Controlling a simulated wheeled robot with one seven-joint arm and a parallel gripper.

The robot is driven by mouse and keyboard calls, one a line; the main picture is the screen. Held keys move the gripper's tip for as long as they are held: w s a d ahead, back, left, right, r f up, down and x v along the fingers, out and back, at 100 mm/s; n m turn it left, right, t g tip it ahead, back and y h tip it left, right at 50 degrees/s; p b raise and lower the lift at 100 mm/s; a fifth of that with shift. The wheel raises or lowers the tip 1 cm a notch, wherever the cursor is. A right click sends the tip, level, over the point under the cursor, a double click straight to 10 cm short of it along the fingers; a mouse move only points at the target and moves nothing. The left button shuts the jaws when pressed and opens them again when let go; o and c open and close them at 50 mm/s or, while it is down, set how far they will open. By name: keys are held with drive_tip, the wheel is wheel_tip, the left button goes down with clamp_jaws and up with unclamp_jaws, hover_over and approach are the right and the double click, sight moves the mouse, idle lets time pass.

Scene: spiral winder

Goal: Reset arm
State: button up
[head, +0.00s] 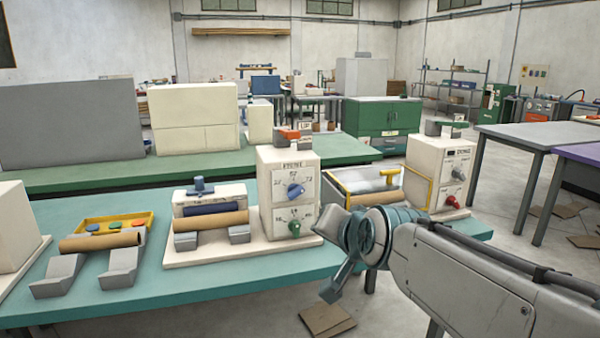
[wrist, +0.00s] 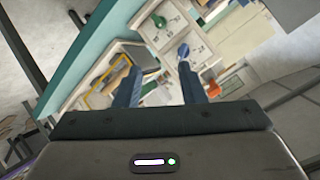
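My gripper (wrist: 160,88) shows in the wrist view with its two dark blue fingers apart and nothing between them. In the head view my gripper (head: 338,276) hangs in front of the teal bench's front edge, right of centre, touching nothing that I can see. My arm reaches in from the lower right. The spiral winder's cream control box (head: 288,192), with a blue knob (head: 295,190) and a green knob (head: 294,228), stands on the bench left of the gripper. A cardboard tube (head: 210,221) rests across grey supports beside it.
The teal bench (head: 190,290) also holds another tube (head: 100,241) on grey cradles, a yellow tray (head: 118,222) and a glass-covered unit (head: 365,183). A second cream box (head: 440,170) with a red knob stands behind my arm. Cardboard (head: 327,318) lies on the floor.

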drive_tip(key=s+d+f+n+g+h+p, duration=0.1)
drive_tip(key=s+d+n+g+p, duration=0.1)
drive_tip(key=s+d+g+p, duration=0.2)
drive_tip(key=s+d+n+g+h+p, duration=0.2)
drive_tip(key=s+d+g+p, duration=0.2)
drive_tip(key=s+p, duration=0.5)
drive_tip(key=s+d, duration=0.1)
drive_tip(key=s, duration=0.3)
drive_tip(key=shift+s+f+g+p, duration=0.15)
drive_tip(key=shift+f+g+p, duration=0.25)
idle(0.5)
